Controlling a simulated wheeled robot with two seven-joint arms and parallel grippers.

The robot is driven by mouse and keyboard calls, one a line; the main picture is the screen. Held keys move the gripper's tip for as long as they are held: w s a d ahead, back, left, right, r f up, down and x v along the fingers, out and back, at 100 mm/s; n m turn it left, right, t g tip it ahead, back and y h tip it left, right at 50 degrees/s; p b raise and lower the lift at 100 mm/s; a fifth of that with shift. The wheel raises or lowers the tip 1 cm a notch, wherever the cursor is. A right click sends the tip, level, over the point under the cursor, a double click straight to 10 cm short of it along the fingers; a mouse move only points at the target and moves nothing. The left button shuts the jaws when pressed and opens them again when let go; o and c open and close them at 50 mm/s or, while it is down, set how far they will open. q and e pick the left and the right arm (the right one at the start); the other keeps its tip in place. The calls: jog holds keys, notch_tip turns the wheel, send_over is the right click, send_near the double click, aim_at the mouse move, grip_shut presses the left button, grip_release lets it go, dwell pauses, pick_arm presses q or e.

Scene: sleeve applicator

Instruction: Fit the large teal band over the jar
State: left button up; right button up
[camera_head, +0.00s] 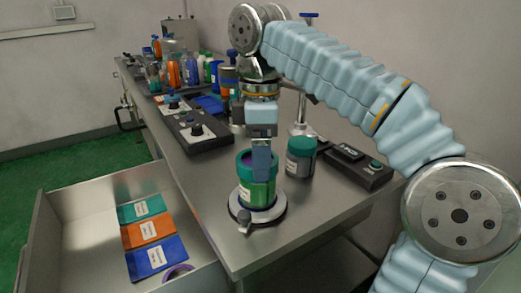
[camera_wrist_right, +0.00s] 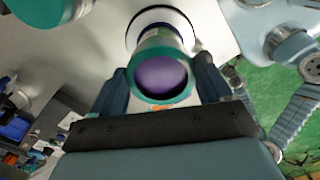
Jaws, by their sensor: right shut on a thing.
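The jar (camera_head: 263,193) is green below with a purple top (camera_wrist_right: 160,76). It stands upright in a round metal holder on the bench. The large teal band (camera_head: 244,163) is around the top of the jar; its rim (camera_wrist_right: 148,60) encircles the purple top in the right wrist view, with a dark gap at the near side. How far down the band sits is unclear. My right gripper (camera_head: 262,172) points down at the jar, its fingers (camera_wrist_right: 163,84) on either side of the band and shut on it. My left gripper is not in view.
A grey jar with a teal lid (camera_head: 300,158) stands close right of the holder (camera_head: 270,217). A black control box (camera_head: 357,167) is farther right. An open drawer (camera_head: 92,225) at left holds teal, orange and blue packs and a purple ring (camera_head: 178,272). Several bottles crowd the bench's far end.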

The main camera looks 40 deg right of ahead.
jog(key=shift+f, duration=0.3)
jog(key=o, duration=0.9)
dwell(0.3)
